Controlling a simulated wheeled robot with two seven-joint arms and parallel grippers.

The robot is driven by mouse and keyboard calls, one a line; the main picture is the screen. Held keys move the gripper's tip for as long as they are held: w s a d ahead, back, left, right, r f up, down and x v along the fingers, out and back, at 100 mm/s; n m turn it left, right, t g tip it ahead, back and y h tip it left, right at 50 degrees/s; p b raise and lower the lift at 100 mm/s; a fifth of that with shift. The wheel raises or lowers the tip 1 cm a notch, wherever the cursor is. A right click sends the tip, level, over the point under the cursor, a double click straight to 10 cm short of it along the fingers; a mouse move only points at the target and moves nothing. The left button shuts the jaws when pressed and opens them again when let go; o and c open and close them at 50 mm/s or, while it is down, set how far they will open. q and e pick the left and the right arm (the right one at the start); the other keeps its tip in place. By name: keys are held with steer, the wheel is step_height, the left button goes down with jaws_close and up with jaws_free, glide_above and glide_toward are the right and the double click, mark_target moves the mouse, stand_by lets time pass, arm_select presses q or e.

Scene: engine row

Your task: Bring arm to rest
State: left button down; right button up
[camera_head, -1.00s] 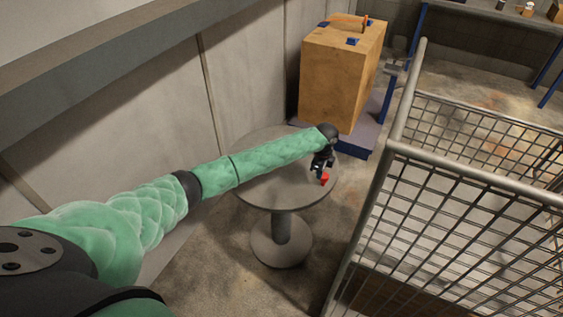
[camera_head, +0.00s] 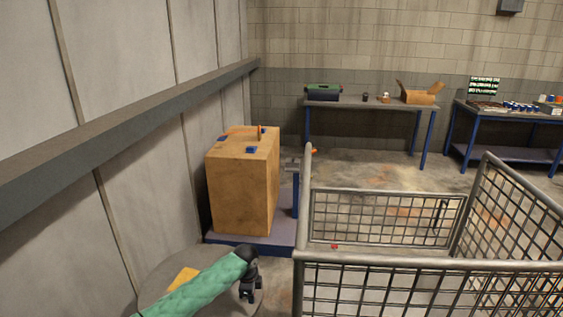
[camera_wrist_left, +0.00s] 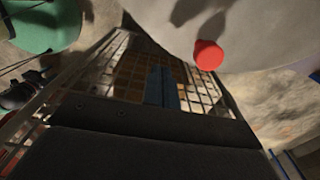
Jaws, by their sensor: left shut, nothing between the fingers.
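My left arm (camera_head: 205,285) comes in from the bottom left in the head view, covered in green. Its gripper (camera_head: 248,291) hangs over the round grey table (camera_head: 155,275). In the left wrist view the gripper's blue fingers (camera_wrist_left: 161,86) are together with nothing between them. A small red cylinder (camera_wrist_left: 208,54) lies or stands on the table in that view, apart from the fingers. My right gripper does not show in the head view.
A wire-mesh cage cart (camera_head: 400,258) stands right of the arm. A large wooden crate (camera_head: 240,185) sits on a blue-edged platform (camera_head: 225,238) ahead. A bench (camera_head: 360,104) and a blue-framed table (camera_head: 520,118) stand at the back.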

arm_select(q)
steer(key=s+d+f+n+t+h, duration=0.1)
steer(key=s+d+n, duration=0.25)
steer(key=s, duration=0.75)
steer(key=s+d+f+n+t+h, duration=0.15)
steer(key=s+d, duration=0.35)
steer(key=s, duration=0.6)
steer(key=s+a+r+n+y, duration=0.1)
steer(key=s+a+r+n, duration=0.3)
steer(key=s, duration=0.4)
steer(key=s+a+r+n+t+y, duration=0.1)
steer(key=s+a+r+n, duration=0.1)
steer(key=s+a+n, duration=0.4)
steer(key=s+a+r+n+y, duration=0.15)
steer(key=s+a+r, duration=0.35)
steer(key=s, duration=0.5)
step_height(320, 180, down, 31)
steer(key=w+h+b, duration=0.1)
steer(key=w+b, duration=0.1)
steer(key=b, duration=0.3)
steer(key=s+f+g+b, duration=0.1)
steer(key=s+f, duration=0.3)
steer(key=f, duration=1)
steer(key=s+f+b, duration=0.3)
steer(key=s+f, duration=0.1)
steer(key=f, duration=1)
steer(key=shift+s+d+f+g+b, duration=0.15)
steer(key=shift+d+g+b, duration=0.2)
